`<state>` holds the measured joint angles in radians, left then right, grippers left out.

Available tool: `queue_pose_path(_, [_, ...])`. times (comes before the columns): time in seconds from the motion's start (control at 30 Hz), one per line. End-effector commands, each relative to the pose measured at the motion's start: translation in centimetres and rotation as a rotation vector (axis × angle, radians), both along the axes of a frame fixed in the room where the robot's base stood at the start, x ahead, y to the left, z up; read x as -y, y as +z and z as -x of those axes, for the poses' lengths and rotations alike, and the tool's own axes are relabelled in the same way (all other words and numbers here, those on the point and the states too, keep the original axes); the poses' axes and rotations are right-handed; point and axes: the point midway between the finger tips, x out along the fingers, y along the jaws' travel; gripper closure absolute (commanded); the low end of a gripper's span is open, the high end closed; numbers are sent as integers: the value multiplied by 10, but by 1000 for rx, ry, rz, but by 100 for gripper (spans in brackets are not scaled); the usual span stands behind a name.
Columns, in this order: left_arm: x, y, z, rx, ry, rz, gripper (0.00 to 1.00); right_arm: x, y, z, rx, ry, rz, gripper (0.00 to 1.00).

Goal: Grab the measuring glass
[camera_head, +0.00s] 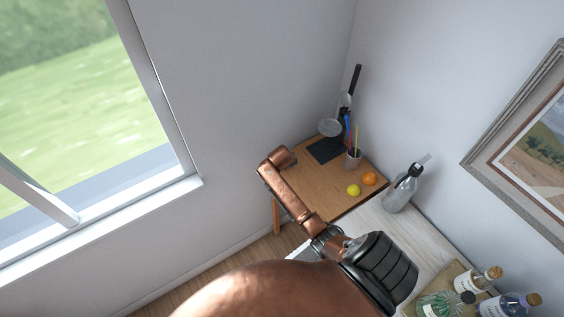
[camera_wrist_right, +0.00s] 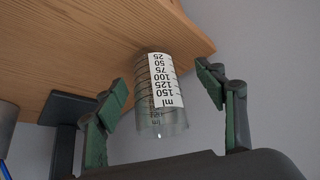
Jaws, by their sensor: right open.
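The measuring glass (camera_wrist_right: 152,118) is a clear beaker with a white millilitre scale. It appears upside down in the right wrist view, its base against the wooden table (camera_wrist_right: 90,35) near the edge. My right gripper (camera_wrist_right: 162,92) is open, with a green-padded finger on each side of the glass and a visible gap to both. In the head view I cannot make out the glass or the right gripper; my copper arm covers the left part of the wooden table (camera_head: 338,195). My left gripper is not in view.
Near the glass are a black stand (camera_head: 324,151) and a pen cup (camera_head: 354,160). A grey bottle (camera_head: 402,190) stands on the pale counter, and several bottles (camera_head: 480,280) are at the lower right.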

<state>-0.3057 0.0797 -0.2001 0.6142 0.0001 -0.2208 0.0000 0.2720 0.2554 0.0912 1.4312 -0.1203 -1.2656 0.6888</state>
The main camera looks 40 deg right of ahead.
Motion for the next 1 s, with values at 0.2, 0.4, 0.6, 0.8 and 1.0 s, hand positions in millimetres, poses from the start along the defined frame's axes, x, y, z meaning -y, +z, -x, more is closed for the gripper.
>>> queue_pose_path(0.2, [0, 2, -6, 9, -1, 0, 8, 6, -18, -10, 0, 2, 0, 36])
queue_pose_path(0.4, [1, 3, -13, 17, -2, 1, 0, 6, -20, -12, 2, 3, 0, 36])
queue_pose_path(0.6, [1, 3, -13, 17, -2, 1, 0, 6, -20, -12, 2, 3, 0, 45])
queue_pose_path(0.8, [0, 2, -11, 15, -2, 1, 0, 6, -20, -11, 1, 3, -1, 58])
queue_pose_path(1.0, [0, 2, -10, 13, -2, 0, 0, 6, -20, -11, 1, 3, -1, 72])
